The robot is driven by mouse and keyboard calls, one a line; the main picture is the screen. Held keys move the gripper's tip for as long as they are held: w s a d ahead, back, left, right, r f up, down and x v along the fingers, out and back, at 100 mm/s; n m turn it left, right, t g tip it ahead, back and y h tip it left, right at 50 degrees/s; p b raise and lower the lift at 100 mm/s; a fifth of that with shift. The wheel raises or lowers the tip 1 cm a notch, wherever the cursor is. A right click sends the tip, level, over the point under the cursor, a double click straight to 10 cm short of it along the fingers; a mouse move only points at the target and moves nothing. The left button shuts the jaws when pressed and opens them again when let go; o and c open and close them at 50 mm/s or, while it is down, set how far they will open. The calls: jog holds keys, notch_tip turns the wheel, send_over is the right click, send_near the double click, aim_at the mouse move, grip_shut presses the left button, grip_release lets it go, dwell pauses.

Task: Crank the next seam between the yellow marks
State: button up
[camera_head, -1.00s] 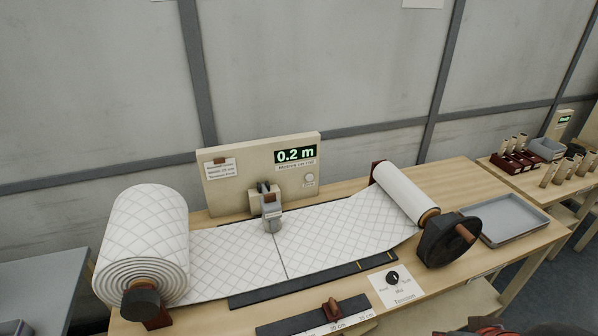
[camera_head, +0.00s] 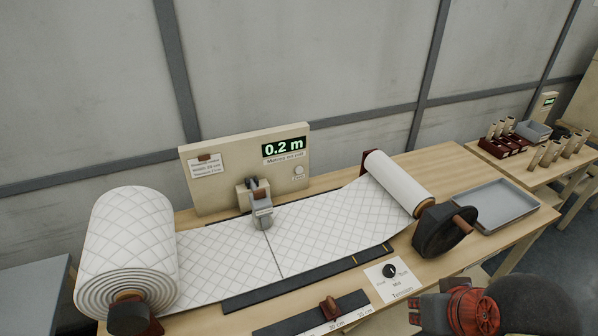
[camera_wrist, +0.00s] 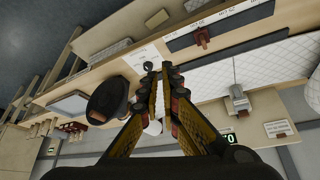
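White quilted wadding runs from the large left roll (camera_head: 127,245) across the bench to the take-up roll (camera_head: 398,185). A dark seam line (camera_head: 272,252) crosses it just right of the grey measuring head (camera_head: 261,208). Two yellow marks (camera_head: 354,261) are on the black strip, well right of the seam. The black crank wheel (camera_head: 440,232) with its wooden handle (camera_head: 463,224) is at the take-up roll's end; the wheel also shows in the wrist view (camera_wrist: 108,98). My gripper (camera_wrist: 159,68) points over the bench, apart from the crank, its fingertips close together; nothing is seen held.
A display (camera_head: 284,150) reads 0.2 m. A tension dial card (camera_head: 392,279) and a black ruler strip with a red slider (camera_head: 329,307) lie in front. A grey tray (camera_head: 493,205) is right of the crank. A second bench holds several small rolls.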

jog(key=shift+w+d, duration=0.2)
jog(key=shift+d, duration=0.2)
jog(key=shift+d, duration=0.1)
jog(key=shift+w+d+f+b, duration=0.2)
jog(key=shift+w+d+b, duration=0.2)
jog(key=shift+d, duration=0.35)
jog(key=shift+w+d+f+b, duration=0.2)
jog(key=shift+d+b, duration=0.05)
jog(key=shift+d, duration=0.15)
jog(key=shift+w+d+f+b, duration=0.15)
jog(key=shift+d+b, duration=0.05)
jog(key=shift+d, duration=0.2)
jog(key=shift+o, duration=1.1)
jog(key=o, duration=0.7)
jog(key=shift+o, duration=0.2)
